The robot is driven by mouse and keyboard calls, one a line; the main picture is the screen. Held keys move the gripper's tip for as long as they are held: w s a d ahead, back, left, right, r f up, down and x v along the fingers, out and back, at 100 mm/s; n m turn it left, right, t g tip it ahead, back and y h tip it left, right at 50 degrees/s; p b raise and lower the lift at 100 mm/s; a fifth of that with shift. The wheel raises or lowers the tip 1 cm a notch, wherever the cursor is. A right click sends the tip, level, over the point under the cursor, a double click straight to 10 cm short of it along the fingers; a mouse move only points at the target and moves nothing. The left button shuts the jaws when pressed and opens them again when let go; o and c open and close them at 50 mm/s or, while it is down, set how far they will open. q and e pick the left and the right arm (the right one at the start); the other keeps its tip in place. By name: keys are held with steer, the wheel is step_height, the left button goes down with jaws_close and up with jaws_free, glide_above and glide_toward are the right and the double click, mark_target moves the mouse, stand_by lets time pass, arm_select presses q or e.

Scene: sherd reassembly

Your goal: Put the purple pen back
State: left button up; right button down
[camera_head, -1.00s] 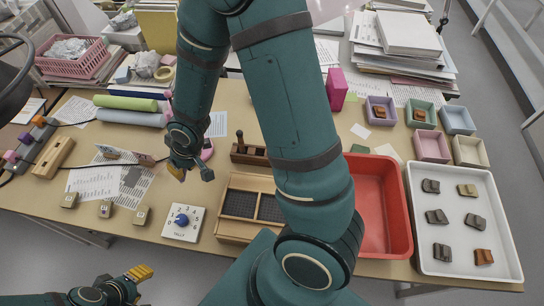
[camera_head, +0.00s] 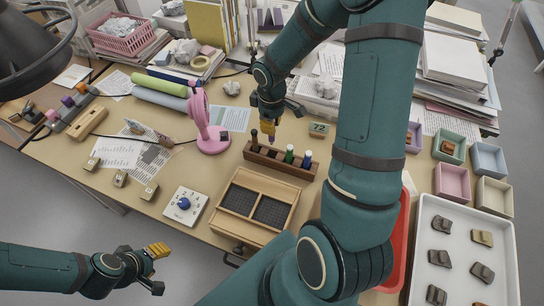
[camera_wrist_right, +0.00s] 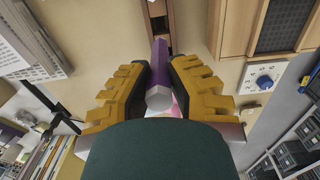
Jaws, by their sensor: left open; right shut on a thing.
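The purple pen (camera_wrist_right: 160,75) is between the yellow-padded fingers of my right gripper (camera_wrist_right: 158,88) in the right wrist view, its pale end toward the camera. In the head view my right gripper (camera_head: 268,130) is shut above the wooden pen rack (camera_head: 268,158), toward its left part. The rack holds a dark pen (camera_head: 254,139), a green-topped pen (camera_head: 289,153) and a blue-topped pen (camera_head: 307,159). I cannot tell whether the purple pen's far end touches the rack. My left gripper (camera_head: 157,262) is open and empty at the lower left, off the table's front edge.
A small card marked 72 (camera_head: 319,128) is behind the rack. My right arm covers much of the red tray (camera_head: 398,255).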

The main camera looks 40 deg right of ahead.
mark_target(272, 143)
step_height(272, 143, down, 10)
steer(key=shift+r+b, duration=0.2)
steer(key=shift+b, duration=0.7)
steer(key=shift+f+b, duration=0.5)
steer(key=c, duration=1)
jaws_free()
steer(key=shift+r, duration=0.2)
steer(key=shift+r+p, duration=0.25)
steer(key=shift+p, duration=0.2)
step_height(272, 143, up, 12)
steer(key=shift+r+p, duration=0.1)
steer(key=shift+p, duration=1.15)
steer(key=shift+s+a, duration=0.1)
steer(key=shift+s, duration=0.05)
